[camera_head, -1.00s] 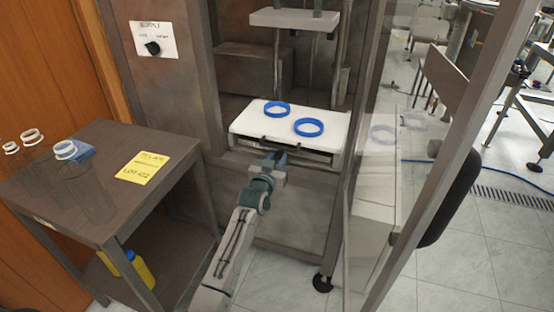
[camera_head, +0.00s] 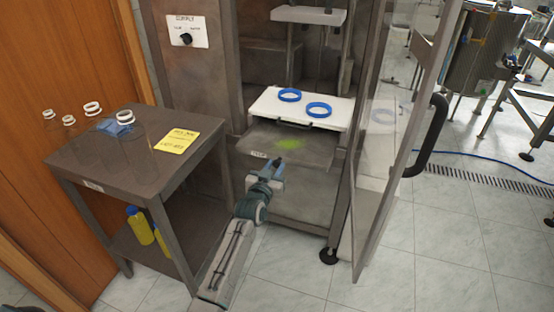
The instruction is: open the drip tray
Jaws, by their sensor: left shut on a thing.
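The drip tray (camera_head: 311,152) is a flat grey tray under the white plate of the machine. It sticks out toward me, and a green-yellow stain shows on it. My left gripper (camera_head: 277,163) is at the tray's front edge, near a small label, and is shut on the tray's front. The exact grip is partly hidden by the gripper itself. My right gripper does not show.
Two blue rings lie on the white plate (camera_head: 263,105) above the tray. The clear door (camera_head: 384,150) stands open on the right. A brown side table (camera_head: 139,163) with clear jars stands on the left. Yellow bottles (camera_head: 139,225) stand on its lower shelf.

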